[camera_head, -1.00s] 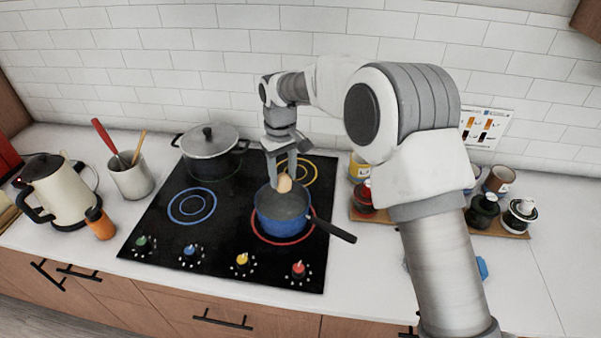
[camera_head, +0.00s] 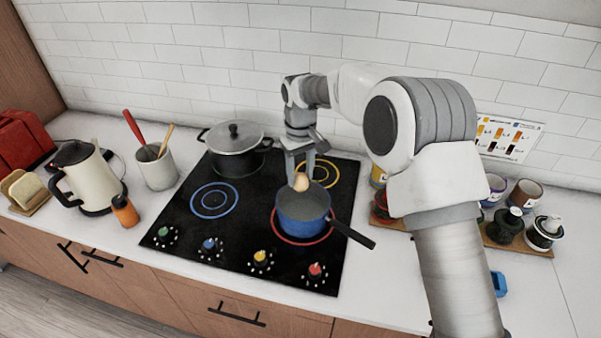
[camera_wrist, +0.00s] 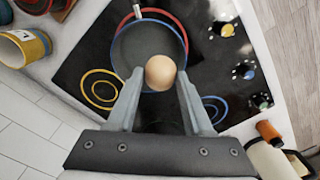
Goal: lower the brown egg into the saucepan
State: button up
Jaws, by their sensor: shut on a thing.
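The brown egg (camera_head: 300,182) is held between the fingertips of my gripper (camera_head: 300,170), over the back part of the saucepan's opening. In the wrist view the egg (camera_wrist: 160,72) sits between the two grey fingers of my gripper (camera_wrist: 158,85). The blue saucepan (camera_head: 303,222) stands on the red-ringed burner, its dark handle pointing to the lower right. In the wrist view the saucepan (camera_wrist: 120,45) lies beneath the egg, its grey inside showing. The exact height of the egg above the rim is hard to tell.
The black cooktop (camera_head: 180,222) has several coloured knobs at its front. A lidded grey pot (camera_head: 235,155) stands at the back left. A kettle (camera_head: 88,175), an orange bottle (camera_head: 124,210) and a utensil holder (camera_head: 156,167) are left. Jars (camera_head: 505,225) stand on a board at right.

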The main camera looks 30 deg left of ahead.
jog(key=shift+f, duration=0.15)
notch_tip(320, 180, down, 10)
jog(key=b, duration=0.6)
dwell(1.1)
jog(key=shift+f+b, duration=1.75)
jog(key=shift+f, duration=0.9)
dwell(1.3)
jog(key=o, duration=0.9)
jog(key=shift+c, duration=0.2)
jog(key=shift+r, duration=0.1)
notch_tip(320, 180, up, 18)
jog(key=shift+d+f, duration=0.1)
jog(key=shift+f, duration=0.15)
